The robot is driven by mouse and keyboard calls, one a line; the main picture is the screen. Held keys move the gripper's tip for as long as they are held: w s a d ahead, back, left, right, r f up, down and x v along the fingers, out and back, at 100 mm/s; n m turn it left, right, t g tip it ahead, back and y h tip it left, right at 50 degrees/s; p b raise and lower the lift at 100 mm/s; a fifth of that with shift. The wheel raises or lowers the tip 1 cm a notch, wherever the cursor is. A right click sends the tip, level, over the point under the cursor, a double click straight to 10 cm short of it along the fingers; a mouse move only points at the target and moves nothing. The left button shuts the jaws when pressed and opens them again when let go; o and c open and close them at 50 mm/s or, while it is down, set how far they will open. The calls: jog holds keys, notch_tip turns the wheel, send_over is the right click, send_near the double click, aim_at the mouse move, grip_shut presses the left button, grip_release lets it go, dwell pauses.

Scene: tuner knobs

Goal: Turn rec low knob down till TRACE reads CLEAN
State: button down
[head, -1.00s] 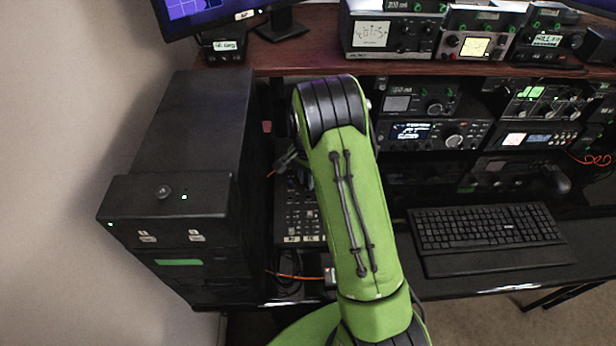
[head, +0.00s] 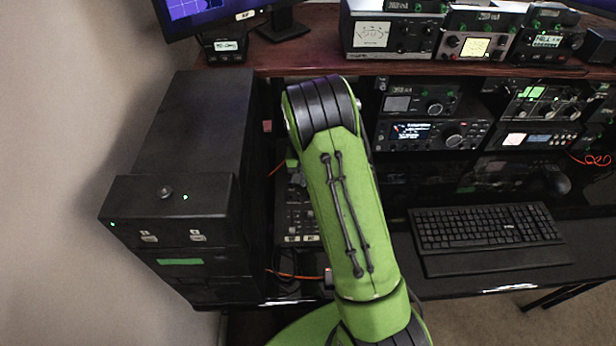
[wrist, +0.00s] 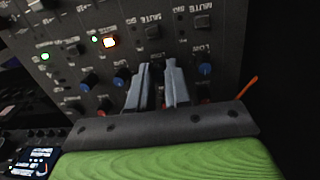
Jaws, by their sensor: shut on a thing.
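In the wrist view, my gripper (wrist: 157,68) has its two grey fingers pressed against the face of a dark mixer panel (wrist: 225,45). They are shut on a knob that the fingers mostly hide; I cannot read its label. A blue knob (wrist: 122,76) sits just left of the fingers and another blue knob (wrist: 205,69) to their right. Labels reading LOW and MUTE show nearby. In the head view my green arm covers the gripper and part of the mixer (head: 300,215). I cannot make out a TRACE reading.
A black tower case (head: 190,130) stands left of the mixer, a keyboard (head: 488,235) right. Radios (head: 430,135) fill the shelf behind. A monitor (head: 205,12) is cut off at top left.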

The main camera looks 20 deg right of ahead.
dwell(0.3)
jog(key=c, duration=1.1)
grip_release()
jog(key=r+p, duration=0.1)
jog(key=r, duration=0.4)
jog(key=r+p, duration=0.1)
jog(key=r, duration=0.4)
jog(key=a+r+p, duration=0.1)
jog(key=r, duration=0.4)
jog(key=shift+a+r, duration=0.1)
jog(key=shift+r, duration=0.3)
